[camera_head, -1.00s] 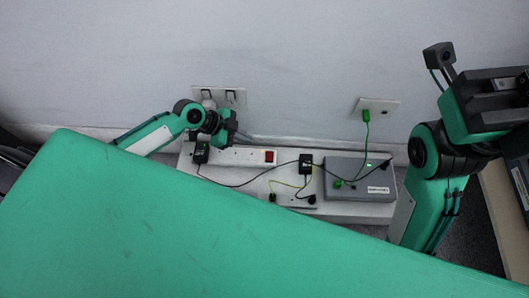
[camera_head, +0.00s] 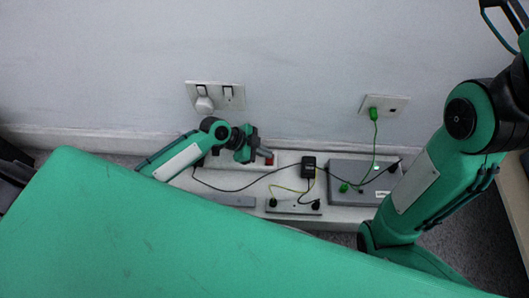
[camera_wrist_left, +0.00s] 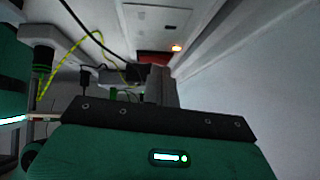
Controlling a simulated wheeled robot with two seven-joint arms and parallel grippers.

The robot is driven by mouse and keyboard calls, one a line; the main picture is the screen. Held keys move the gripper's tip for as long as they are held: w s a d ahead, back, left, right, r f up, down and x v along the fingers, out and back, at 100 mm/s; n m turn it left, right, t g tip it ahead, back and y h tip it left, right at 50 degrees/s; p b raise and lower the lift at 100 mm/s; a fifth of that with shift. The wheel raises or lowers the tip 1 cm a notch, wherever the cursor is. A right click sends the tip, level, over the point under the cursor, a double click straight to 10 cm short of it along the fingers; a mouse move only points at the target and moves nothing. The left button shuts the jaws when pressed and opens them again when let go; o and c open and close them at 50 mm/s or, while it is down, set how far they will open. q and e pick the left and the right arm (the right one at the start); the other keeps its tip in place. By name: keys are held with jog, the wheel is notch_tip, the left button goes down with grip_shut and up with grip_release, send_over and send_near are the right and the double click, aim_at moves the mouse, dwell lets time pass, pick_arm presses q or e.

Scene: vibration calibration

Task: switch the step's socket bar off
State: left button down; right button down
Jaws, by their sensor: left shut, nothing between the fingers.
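The step (camera_head: 345,214) is a pale low platform against the wall. The socket bar (camera_head: 224,163) lies along its back, mostly hidden behind my left arm. Its red switch (camera_head: 269,161) shows just beside my left fingertips; the red switch also shows in the left wrist view (camera_wrist_left: 152,56), partly behind the fingers, with a small orange light beside it. My left gripper (camera_head: 266,152) is shut and empty, reaching over the bar close to the switch. I cannot tell whether it touches. Only my right arm shows at the right; its gripper is out of view.
A black adapter (camera_head: 308,167), a grey box (camera_head: 352,170) with a lit green-white light, and a small socket strip (camera_head: 293,207) with cables stand on the step. Wall plates (camera_head: 226,97) are above.

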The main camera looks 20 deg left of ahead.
pick_arm(q)
jog(key=shift+f, duration=0.2)
dwell(0.3)
jog(key=shift+s, duration=0.1)
jog(key=shift+s+d+r+p, duration=0.15)
jog(key=shift+s+p, duration=0.4)
jog(key=shift+p, duration=0.15)
